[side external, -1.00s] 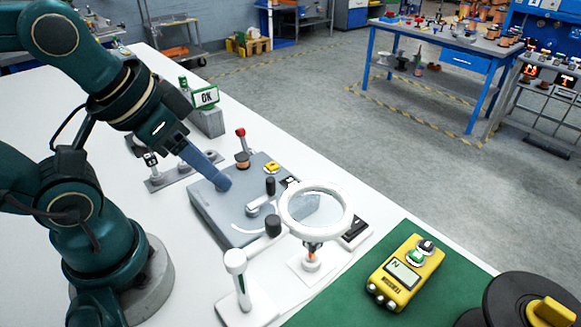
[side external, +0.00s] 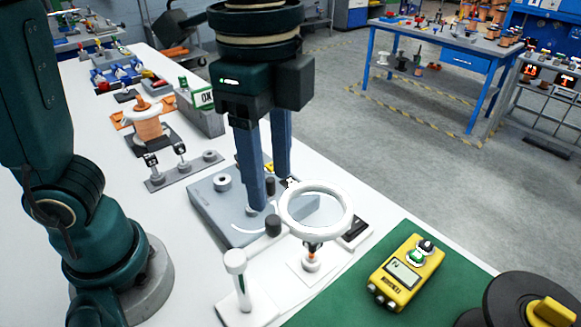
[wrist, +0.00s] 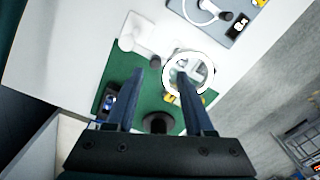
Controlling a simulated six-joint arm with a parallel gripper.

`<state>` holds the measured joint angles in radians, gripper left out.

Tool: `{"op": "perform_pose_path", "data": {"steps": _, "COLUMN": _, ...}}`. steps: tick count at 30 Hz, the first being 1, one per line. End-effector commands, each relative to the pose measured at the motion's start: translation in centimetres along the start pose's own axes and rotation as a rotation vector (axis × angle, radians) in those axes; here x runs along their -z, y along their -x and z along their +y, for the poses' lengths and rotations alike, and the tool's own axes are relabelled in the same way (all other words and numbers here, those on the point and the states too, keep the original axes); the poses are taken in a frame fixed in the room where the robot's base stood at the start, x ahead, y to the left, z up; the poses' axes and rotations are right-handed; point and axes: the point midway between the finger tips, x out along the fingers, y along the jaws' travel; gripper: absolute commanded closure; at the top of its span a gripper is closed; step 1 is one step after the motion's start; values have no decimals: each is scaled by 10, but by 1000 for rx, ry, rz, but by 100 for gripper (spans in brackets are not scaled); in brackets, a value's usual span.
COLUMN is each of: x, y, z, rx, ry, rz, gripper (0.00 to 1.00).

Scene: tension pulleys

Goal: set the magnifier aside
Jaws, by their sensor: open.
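The magnifier has a white ring (side external: 349,218) on an arm with a black knob (side external: 273,226), carried by a white post and flat base (side external: 238,295) on the white table. In the wrist view its ring (wrist: 210,76) lies close to the right finger, and its black knob (wrist: 155,61) shows between the fingers. My gripper (side external: 270,193) points down, open and empty, above the grey plate unit, just behind the magnifier in the side view. In the wrist view, my gripper (wrist: 160,71) has its jaws spread. The fingers hide part of the grey unit.
The grey plate unit (side external: 218,214) stands behind the magnifier. A small part on a white pad (side external: 300,279) sits below the ring. A yellow meter (side external: 408,272) lies on the green mat (side external: 350,302). A copper spool (side external: 147,122) and an OK display (side external: 203,98) stand farther back.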

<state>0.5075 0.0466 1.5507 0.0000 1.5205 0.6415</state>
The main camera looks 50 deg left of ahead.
Motion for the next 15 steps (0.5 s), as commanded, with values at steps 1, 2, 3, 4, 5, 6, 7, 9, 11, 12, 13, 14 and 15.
{"op": "perform_pose_path", "data": {"steps": 1, "x": 3, "y": -4, "z": 3, "rx": -10, "ry": -18, "rz": -13, "gripper": 47}}
{"op": "perform_pose_path", "data": {"steps": 2, "x": 4, "y": -6, "z": 5, "rx": -15, "ry": -26, "rz": -19, "gripper": 47}}
{"op": "perform_pose_path", "data": {"steps": 3, "x": 4, "y": -8, "z": 6, "rx": -17, "ry": -32, "rz": -23, "gripper": 47}}
{"op": "perform_pose_path", "data": {"steps": 4, "x": 4, "y": -10, "z": 7, "rx": -18, "ry": -34, "rz": -23, "gripper": 47}}
{"op": "perform_pose_path", "data": {"steps": 5, "x": 5, "y": -12, "z": 7, "rx": -17, "ry": -34, "rz": -22, "gripper": 47}}
{"op": "perform_pose_path", "data": {"steps": 6, "x": 4, "y": -14, "z": 7, "rx": -17, "ry": -34, "rz": -22, "gripper": 47}}
{"op": "perform_pose_path", "data": {"steps": 7, "x": 4, "y": -17, "z": 7, "rx": -17, "ry": -33, "rz": -22, "gripper": 47}}
{"op": "perform_pose_path", "data": {"steps": 9, "x": 4, "y": -25, "z": 7, "rx": -17, "ry": -32, "rz": -22, "gripper": 47}}
{"op": "perform_pose_path", "data": {"steps": 11, "x": 3, "y": -31, "z": 7, "rx": -17, "ry": -31, "rz": -22, "gripper": 47}}
{"op": "perform_pose_path", "data": {"steps": 12, "x": 3, "y": -36, "z": 7, "rx": -17, "ry": -31, "rz": -22, "gripper": 47}}
{"op": "perform_pose_path", "data": {"steps": 13, "x": 3, "y": -39, "z": 7, "rx": -18, "ry": -31, "rz": -22, "gripper": 47}}
{"op": "perform_pose_path", "data": {"steps": 14, "x": 3, "y": -43, "z": 7, "rx": -17, "ry": -31, "rz": -21, "gripper": 47}}
{"op": "perform_pose_path", "data": {"steps": 15, "x": 3, "y": -46, "z": 7, "rx": -17, "ry": -31, "rz": -21, "gripper": 47}}
